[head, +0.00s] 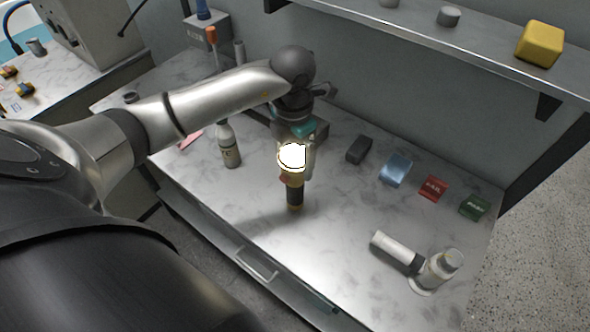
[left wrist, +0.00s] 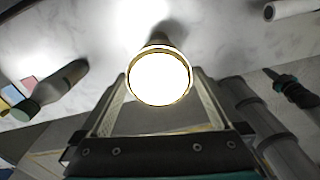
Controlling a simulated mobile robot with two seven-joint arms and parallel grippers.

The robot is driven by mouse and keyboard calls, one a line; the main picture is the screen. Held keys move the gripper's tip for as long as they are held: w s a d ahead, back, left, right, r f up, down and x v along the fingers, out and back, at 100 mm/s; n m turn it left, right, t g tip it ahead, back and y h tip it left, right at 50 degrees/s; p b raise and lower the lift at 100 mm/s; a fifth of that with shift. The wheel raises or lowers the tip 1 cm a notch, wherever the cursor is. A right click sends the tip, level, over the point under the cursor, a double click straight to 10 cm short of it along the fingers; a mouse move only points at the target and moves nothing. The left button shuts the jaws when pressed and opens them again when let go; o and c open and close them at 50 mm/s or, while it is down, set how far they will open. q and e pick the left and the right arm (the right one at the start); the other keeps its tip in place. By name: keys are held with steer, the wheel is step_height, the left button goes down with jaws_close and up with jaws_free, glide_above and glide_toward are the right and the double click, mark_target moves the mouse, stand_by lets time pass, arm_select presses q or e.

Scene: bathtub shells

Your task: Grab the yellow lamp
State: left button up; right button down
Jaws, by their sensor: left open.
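The yellow lamp (head: 292,180) stands upright on the marble-topped counter. It has a bright white lit face, a yellow collar and a dark lower body. My left gripper (head: 298,158) is at the lamp's head, with its hand just behind it. In the left wrist view the round glowing face of the lamp (left wrist: 160,78) sits between the tips of my two open fingers (left wrist: 160,88), with a gap on each side. Glare hides some of the lamp's edge. My right gripper is not in view.
A bottle (head: 229,146) stands left of the lamp. Dark, blue, red and green boxes lie to the right, the red one (head: 433,188) among them. A shelf (head: 440,45) overhangs the back.

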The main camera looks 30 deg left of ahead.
mark_target(295, 182)
arm_select(q)
steer(key=f, duration=0.3)
steer(key=shift+w+f, duration=0.15)
steer(key=shift+w, duration=0.05)
jaws_close()
stand_by(0.7)
